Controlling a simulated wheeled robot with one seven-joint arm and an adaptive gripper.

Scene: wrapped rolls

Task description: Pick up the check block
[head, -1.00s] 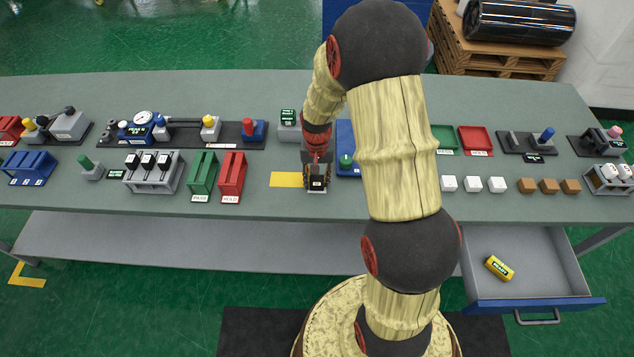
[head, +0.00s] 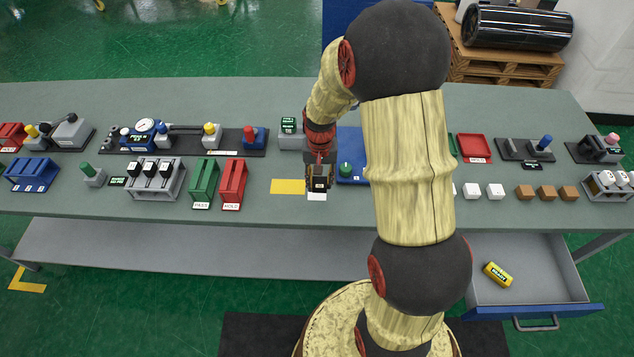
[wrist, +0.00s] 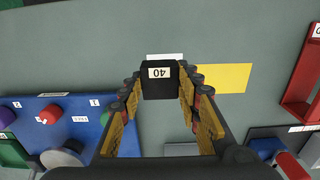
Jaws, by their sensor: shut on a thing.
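The check block (wrist: 159,83) is a black block with a white label reading "40". In the wrist view it sits between the fingertips of my gripper (wrist: 161,97), one finger against each side. In the head view the block (head: 320,184) hangs at the end of my gripper (head: 319,174), near the front of the grey-green bench (head: 400,88). It appears slightly above the bench top, with a white label (head: 316,197) on the bench showing just below it.
A yellow patch (head: 287,186) lies left of the block. Green (head: 204,180) and red (head: 233,182) bins stand farther left. A blue plate (head: 349,141) with a green knob is close on the right.

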